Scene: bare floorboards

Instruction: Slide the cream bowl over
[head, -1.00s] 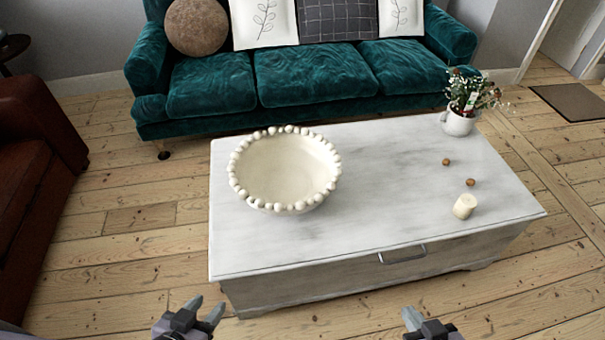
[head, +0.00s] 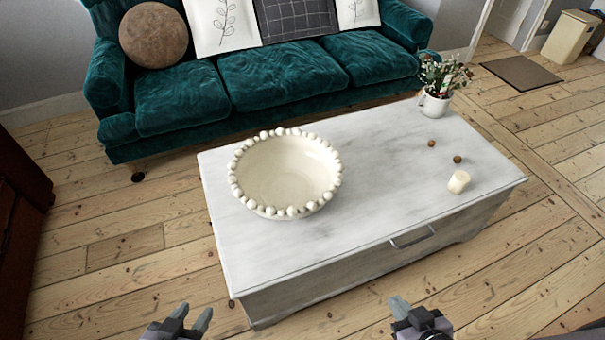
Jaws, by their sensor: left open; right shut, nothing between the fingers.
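The cream bowl (head: 285,172) with a beaded rim stands upright on the left part of the white coffee table (head: 370,185). My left gripper (head: 196,318) is open and empty, low in the view, in front of the table's near left corner and well short of the bowl. My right gripper (head: 399,306) is shut and empty, in front of the table's near long side, also apart from the bowl. Neither gripper touches the table or the bowl.
A cream candle (head: 458,181), two small brown balls (head: 432,143) and a white pot with flowers (head: 434,104) stand on the table's right part. The middle of the tabletop is clear. A teal sofa (head: 280,75) stands behind the table.

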